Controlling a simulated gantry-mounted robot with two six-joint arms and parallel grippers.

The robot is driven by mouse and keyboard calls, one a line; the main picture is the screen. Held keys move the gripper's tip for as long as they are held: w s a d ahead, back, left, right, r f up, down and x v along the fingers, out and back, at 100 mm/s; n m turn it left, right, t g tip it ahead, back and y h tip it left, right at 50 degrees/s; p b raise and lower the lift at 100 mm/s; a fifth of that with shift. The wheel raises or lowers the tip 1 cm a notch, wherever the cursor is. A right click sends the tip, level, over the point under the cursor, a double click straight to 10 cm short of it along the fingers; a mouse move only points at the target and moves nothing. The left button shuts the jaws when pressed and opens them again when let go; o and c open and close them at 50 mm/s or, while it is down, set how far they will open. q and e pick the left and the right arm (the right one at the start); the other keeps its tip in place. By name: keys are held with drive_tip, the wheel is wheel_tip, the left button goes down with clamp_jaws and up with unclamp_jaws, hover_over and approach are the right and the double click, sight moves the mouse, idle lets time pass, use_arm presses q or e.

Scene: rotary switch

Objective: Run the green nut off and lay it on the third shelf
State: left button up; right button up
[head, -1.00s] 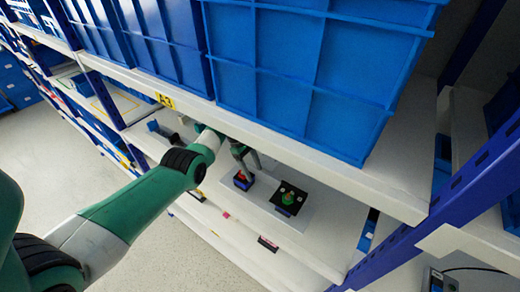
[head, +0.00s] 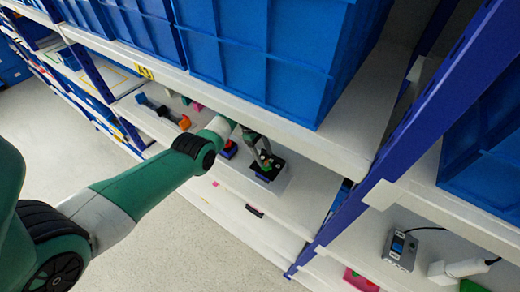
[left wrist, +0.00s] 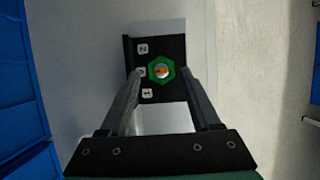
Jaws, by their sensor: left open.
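The green hexagonal nut (left wrist: 161,70) sits on a black plate (left wrist: 171,95) with several white numbered labels. A round silver-and-orange part shows in its middle. In the head view the nut (head: 270,161) is partly covered by my gripper, on the black-topped block (head: 265,172) on a shelf. My left gripper (head: 262,156) is at this block. In the left wrist view the gripper (left wrist: 162,76) is open, with one fingertip on each side of the nut; I cannot tell whether they touch it. My right gripper is not in view.
Blue crates (head: 262,50) fill the shelf above my left arm. A small block with a red part (head: 229,149) stands left of the black one. A blue rack post (head: 400,130) rises on the right. A grey box with a cable (head: 401,249) lies beyond it.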

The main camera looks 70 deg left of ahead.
sight(266, 166)
use_arm(q)
wheel_tip(266, 166, down, 3)
drive_tip(key=shift+d+f+b, duration=0.1)
drive_tip(key=shift+d+b, duration=0.05)
drive_tip(key=shift+b, duration=0.45)
drive_tip(key=shift+w+d+f, duration=0.1)
drive_tip(key=shift+d+f, duration=0.05)
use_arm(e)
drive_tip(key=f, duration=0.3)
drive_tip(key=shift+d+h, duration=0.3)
use_arm(q)
drive_tip(key=c, duration=0.9)
drive_tip(key=o, duration=1.5)
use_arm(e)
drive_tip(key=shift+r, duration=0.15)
